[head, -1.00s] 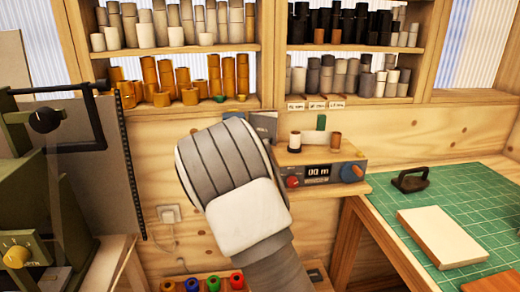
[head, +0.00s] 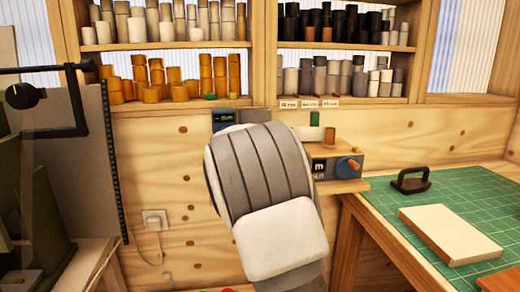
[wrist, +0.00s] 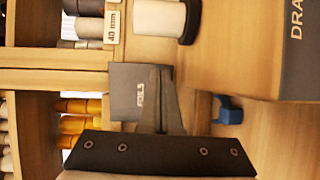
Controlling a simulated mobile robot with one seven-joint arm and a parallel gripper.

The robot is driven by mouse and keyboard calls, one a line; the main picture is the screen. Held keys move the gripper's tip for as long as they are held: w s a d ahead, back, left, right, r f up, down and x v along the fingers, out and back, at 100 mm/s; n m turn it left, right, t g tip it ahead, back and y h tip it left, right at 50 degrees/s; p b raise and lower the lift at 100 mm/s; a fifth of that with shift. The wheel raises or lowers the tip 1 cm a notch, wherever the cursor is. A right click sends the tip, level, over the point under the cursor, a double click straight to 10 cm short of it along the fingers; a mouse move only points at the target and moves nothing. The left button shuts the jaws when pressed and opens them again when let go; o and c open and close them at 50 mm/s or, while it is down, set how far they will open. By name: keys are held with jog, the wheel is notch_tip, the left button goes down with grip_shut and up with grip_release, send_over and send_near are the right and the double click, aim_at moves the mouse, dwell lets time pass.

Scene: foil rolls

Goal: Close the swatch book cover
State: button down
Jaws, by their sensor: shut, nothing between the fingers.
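A grey panel lettered "FOIL" (wrist: 128,88), which looks like the swatch book cover, shows in the wrist view beside and partly behind my gripper (wrist: 161,70). The panel's full outline and its hinge are hidden, so I cannot tell how far open it is. My gripper's dark fingers are together, with nothing between them. They overlap the panel's right part in the picture; I cannot tell whether they touch it. In the head view my own arm hides the fingers and most of that spot; only a dark sliver shows above the arm.
Shelves of foil rolls (head: 205,75) are behind. A cream block (head: 449,235) and black-handled tool (head: 411,181) lie on a green mat (head: 380,195).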

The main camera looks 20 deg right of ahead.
jog(key=shift+w+d+f+b, duration=0.2)
jog(key=shift+w+d+b, duration=0.1)
jog(key=shift+d+b, duration=0.25)
jog(key=shift+w+d+r+b, duration=0.15)
jog(key=shift+w+d+b, duration=0.2)
jog(key=shift+b, duration=0.35)
jog(key=shift+a+r, duration=0.1)
